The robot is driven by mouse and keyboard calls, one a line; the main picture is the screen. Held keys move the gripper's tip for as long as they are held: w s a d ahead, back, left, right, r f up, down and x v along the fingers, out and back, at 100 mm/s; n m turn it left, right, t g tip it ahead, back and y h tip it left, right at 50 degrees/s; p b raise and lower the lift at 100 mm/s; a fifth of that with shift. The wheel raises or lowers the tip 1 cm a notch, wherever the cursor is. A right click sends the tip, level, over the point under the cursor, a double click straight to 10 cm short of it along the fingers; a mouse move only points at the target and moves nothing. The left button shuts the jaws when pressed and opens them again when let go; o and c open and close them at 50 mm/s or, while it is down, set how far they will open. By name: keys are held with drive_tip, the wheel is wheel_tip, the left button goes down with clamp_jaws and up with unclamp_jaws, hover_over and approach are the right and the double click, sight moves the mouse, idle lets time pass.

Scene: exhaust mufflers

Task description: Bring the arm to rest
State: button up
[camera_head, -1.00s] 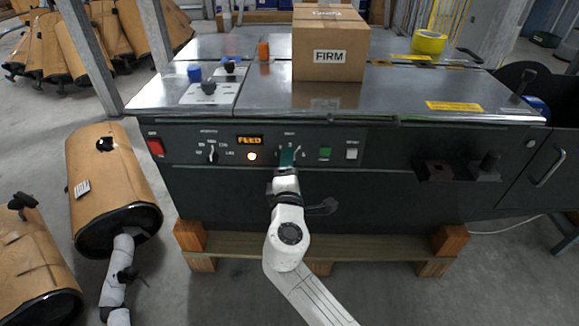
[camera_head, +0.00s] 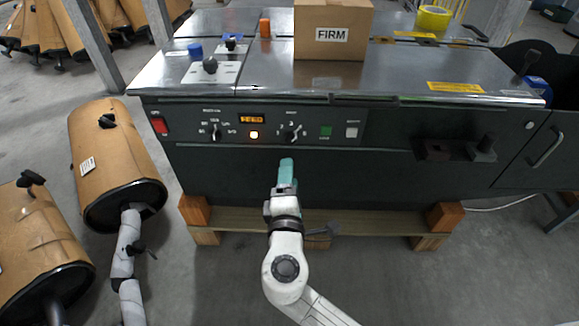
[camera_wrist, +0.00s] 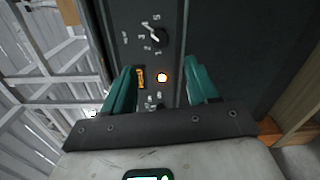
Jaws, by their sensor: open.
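My gripper (camera_head: 286,172) has teal fingers and is in front of the dark machine's front face, below its control panel (camera_head: 255,128). In the wrist view my gripper (camera_wrist: 163,88) shows its two fingers spread apart with nothing between them. A black rotary knob (camera_head: 292,134) on the panel is now uncovered and apart from the fingers; the knob also shows in the wrist view (camera_wrist: 157,38). My arm reaches up from the bottom of the head view.
The machine stands on a wooden pallet (camera_head: 320,221). Brown mufflers (camera_head: 117,160) lie at left. A lit orange button (camera_head: 254,134) and red switch (camera_head: 159,125) are on the panel.

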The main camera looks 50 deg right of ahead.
idle(0.6)
drive_tip(key=s+d+f+m+g+y, duration=0.45)
drive_tip(key=s+f+m+g, duration=0.3)
drive_tip(key=s+f, duration=0.3)
drive_tip(key=s+a+f+m+g+y, duration=0.2)
drive_tip(key=s+a+f+y, duration=0.4)
drive_tip(key=s+a+y, duration=0.35)
wheel_tip(320, 180, up, 36)
drive_tip(key=a+p, duration=0.1)
drive_tip(key=p, duration=3.4)
drive_tip(key=shift+w+a+f, duration=0.15)
drive_tip(key=shift+a+f, duration=0.05)
drive_tip(key=shift+f, duration=0.05)
drive_tip(key=shift+g, duration=0.25)
